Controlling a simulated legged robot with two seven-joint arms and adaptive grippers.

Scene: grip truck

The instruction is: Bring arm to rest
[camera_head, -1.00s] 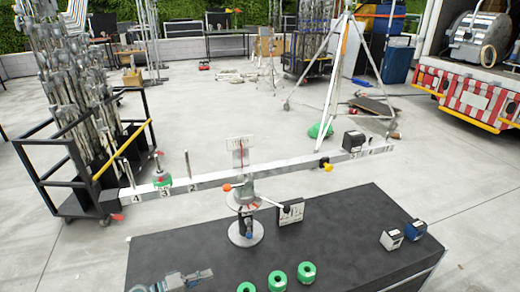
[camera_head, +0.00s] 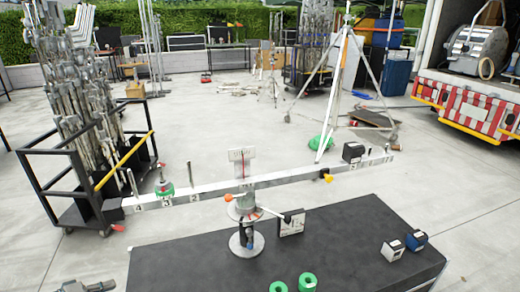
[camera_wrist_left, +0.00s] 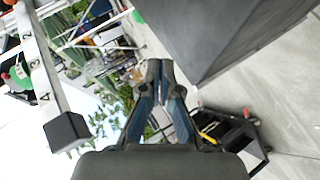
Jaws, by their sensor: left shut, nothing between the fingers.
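My left gripper (camera_head: 88,286) shows at the bottom left edge of the head view, low and left of the black table's front part. In the left wrist view its fingers (camera_wrist_left: 160,70) are together, shut with nothing between them. The black table (camera_head: 190,262) carries a balance with a long white beam (camera_head: 290,177) on a round-based stand (camera_head: 246,243). A green ring weight (camera_head: 164,188) sits on the beam's left peg marked 3. A black block (camera_head: 352,152) sits on the beam's right part. The beam also shows in the left wrist view (camera_wrist_left: 38,62). My right gripper is not in view.
Two green rings (camera_head: 307,281) lie at the table's front. A black cart (camera_head: 75,205) of stands is at left. A tripod (camera_head: 340,90) and a truck (camera_head: 470,105) stand behind.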

